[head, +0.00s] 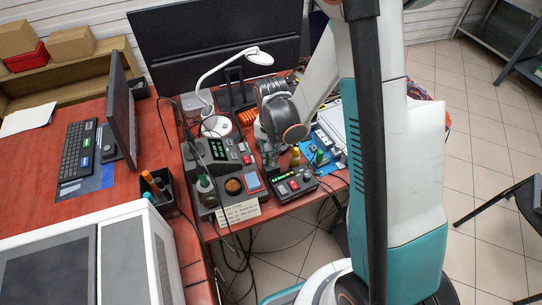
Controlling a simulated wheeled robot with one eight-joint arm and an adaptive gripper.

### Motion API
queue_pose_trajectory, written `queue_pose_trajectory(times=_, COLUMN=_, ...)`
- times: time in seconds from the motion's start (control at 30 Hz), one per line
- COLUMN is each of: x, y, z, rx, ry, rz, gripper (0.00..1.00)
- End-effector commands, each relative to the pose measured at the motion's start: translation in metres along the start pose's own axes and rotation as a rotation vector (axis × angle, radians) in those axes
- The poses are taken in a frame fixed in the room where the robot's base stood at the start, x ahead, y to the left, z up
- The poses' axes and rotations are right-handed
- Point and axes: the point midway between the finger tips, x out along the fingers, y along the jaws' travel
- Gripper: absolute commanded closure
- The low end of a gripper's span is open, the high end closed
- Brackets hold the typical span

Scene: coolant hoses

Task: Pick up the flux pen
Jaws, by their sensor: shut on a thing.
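My gripper (268,155) is at the end of the arm, pointing down over the red workbench, just right of the grey soldering station (220,152). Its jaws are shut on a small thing. The jaws and wrist hide most of that thing, and I cannot make out its shape or be sure that it is the flux pen. A small upright item with a yellow-green top (295,156) stands just right of my gripper. A green upright item (319,157) stands farther right on a blue mat (309,148). I cannot tell whether either is a flux pen.
A second black device (290,186) with a green display stands at the bench's front edge. A white desk lamp (217,125) and a large dark monitor (215,45) are behind. A black cup of pens (158,188) stands left. Cables hang below the front edge.

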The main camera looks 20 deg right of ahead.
Motion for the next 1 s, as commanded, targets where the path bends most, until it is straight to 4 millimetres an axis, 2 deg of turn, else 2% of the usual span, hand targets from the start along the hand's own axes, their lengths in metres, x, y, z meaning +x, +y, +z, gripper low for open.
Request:
queue_pose_trajectory(times=0.27, x=-0.038, y=0.0, z=0.0, rx=0.0, ry=0.0, rz=0.0, gripper=1.0)
queue_pose_trajectory(times=0.8, x=-0.165, y=0.0, z=0.0, rx=0.0, ry=0.0, rz=0.0, gripper=1.0)
queue_pose_trajectory(times=1.0, x=-0.189, y=0.0, z=0.0, rx=0.0, ry=0.0, rz=0.0, gripper=1.0)
